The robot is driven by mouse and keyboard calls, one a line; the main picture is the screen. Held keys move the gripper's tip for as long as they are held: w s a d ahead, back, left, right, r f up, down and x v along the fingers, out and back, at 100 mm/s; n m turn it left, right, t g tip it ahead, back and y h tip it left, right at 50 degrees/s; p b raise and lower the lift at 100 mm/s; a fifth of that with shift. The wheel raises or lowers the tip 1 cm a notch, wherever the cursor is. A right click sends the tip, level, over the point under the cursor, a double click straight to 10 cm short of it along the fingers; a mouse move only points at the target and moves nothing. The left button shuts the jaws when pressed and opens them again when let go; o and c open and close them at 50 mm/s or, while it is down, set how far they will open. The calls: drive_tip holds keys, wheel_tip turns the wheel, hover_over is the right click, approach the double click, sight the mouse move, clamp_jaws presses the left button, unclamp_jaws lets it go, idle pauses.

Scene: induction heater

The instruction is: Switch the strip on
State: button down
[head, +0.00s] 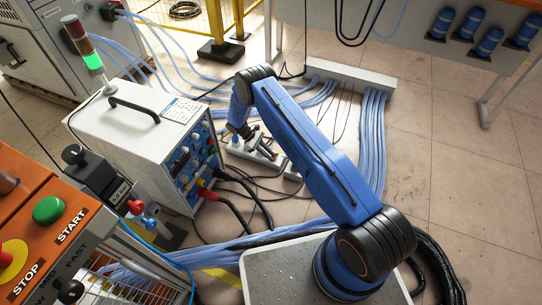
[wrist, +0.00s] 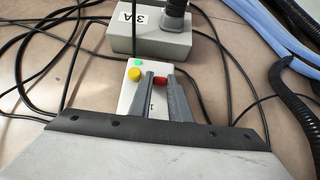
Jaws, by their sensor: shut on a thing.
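In the wrist view a narrow white strip unit (wrist: 128,98) lies on the floor, marked "1". It bears a green light (wrist: 137,62), a yellow button (wrist: 134,75) and a small red part (wrist: 160,82), perhaps its switch. My gripper (wrist: 161,80) has its two grey fingers on either side of the red part, shut on it. The fingers cover part of the unit, so the switch position cannot be told. In the head view my gripper (head: 262,146) is small and low over the white strip (head: 240,151) on the floor.
A grey box (wrist: 155,40) marked "3 A" with a dark plug stands just beyond. Black cables lie all around. In the head view the induction heater (head: 145,130) stands left of the strip, and blue hoses (head: 373,140) run to the right. Open floor lies further right.

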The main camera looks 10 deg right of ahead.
drive_tip(key=shift+a, duration=0.1)
idle(0.3)
drive_tip(key=c, duration=1.9)
unclamp_jaws()
drive_tip(key=shift+f, duration=0.1)
drive_tip(key=shift+w, duration=0.1)
drive_tip(key=v, duration=1.7)
drive_tip(key=shift+w+a, duration=0.15)
drive_tip(key=shift+a, duration=0.05)
